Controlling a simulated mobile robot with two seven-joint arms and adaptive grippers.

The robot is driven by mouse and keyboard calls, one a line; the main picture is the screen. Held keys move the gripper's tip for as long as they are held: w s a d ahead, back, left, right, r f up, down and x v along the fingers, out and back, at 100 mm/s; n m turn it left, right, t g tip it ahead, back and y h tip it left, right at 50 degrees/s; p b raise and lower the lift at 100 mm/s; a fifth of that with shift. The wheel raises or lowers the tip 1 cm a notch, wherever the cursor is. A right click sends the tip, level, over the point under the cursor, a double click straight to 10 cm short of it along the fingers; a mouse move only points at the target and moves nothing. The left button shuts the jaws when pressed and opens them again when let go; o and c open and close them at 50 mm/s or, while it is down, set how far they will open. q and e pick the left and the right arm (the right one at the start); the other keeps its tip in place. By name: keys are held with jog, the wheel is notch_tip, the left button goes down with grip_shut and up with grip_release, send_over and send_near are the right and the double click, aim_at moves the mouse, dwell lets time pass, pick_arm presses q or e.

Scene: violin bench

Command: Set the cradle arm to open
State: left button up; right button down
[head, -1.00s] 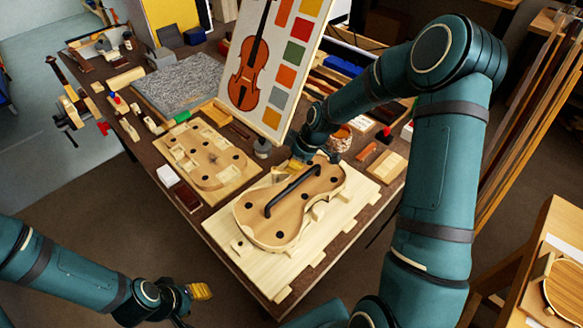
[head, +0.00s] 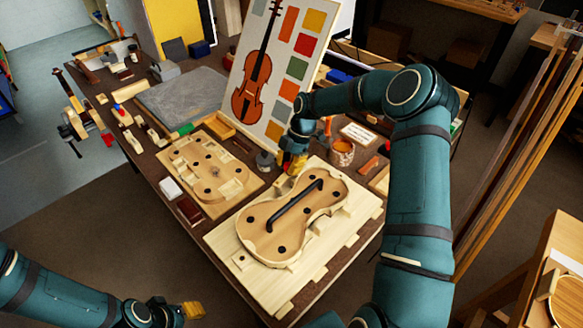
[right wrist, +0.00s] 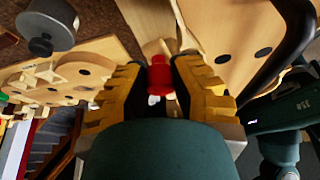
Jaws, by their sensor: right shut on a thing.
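A pale wooden violin body (head: 300,228) lies on a light board on the bench. A black bar-shaped arm (head: 293,205) spans its middle; I take it for the cradle arm, and it also shows at the right of the right wrist view (right wrist: 285,45). My right gripper (head: 287,166) is at the far end of the violin body. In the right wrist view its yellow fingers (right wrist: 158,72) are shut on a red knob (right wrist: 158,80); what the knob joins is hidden. My left gripper (head: 192,311) is low at the left, clear of the bench; its finger opening is unclear.
The light board (head: 272,288) has several blocks along its edge. A second wooden form (head: 235,187) lies to its left. A violin chart (head: 268,70) stands behind, with a grey cylinder (head: 265,160) and a cup (head: 341,152) close to my right gripper.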

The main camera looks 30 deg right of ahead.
jog(key=shift+w+a+f+n+g, duration=0.1)
jog(key=shift+w+a+n+g, duration=0.3)
jog(key=shift+n, duration=0.6)
jog(key=shift+w+a+f+n+g, duration=0.1)
jog(key=shift+w+a+n+g, duration=0.25)
jog(key=shift+n, duration=0.65)
jog(key=shift+s, duration=0.1)
jog(key=c, duration=0.8)
grip_release()
jog(key=shift+o, duration=0.2)
jog(key=shift+r, duration=0.1)
jog(key=shift+d+r, duration=0.1)
jog(key=v, duration=1.1)
jog(key=shift+w+r, duration=0.25)
jog(key=shift+r, duration=0.2)
